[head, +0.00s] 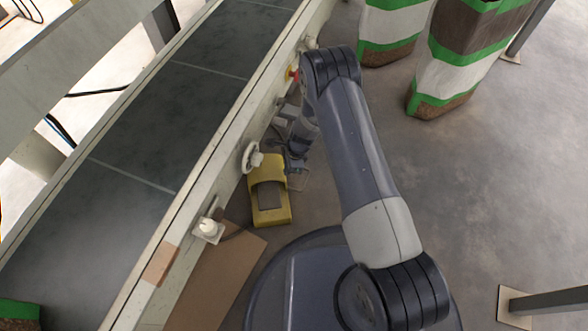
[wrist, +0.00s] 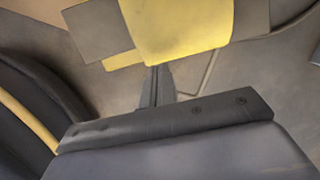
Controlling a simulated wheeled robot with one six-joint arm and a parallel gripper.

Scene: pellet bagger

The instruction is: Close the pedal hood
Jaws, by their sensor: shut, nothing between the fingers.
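The yellow foot pedal (head: 270,214) sits on the floor beside the conveyor. Its yellow hood (head: 266,166) stands at the far end, and the grey tread (head: 270,195) shows uncovered in front of it. In the wrist view the hood (wrist: 178,28) fills the top middle, with a grey plate (wrist: 95,30) to its left. My gripper (wrist: 157,82) is shut and empty, its fingertips pointing at the hood's lower edge. I cannot tell whether they touch it. In the head view my gripper is low, just right of the hood, partly hidden by my arm.
A brown board (head: 215,275) lies near the pedal. Striped bags (head: 460,55) stand at the upper right.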

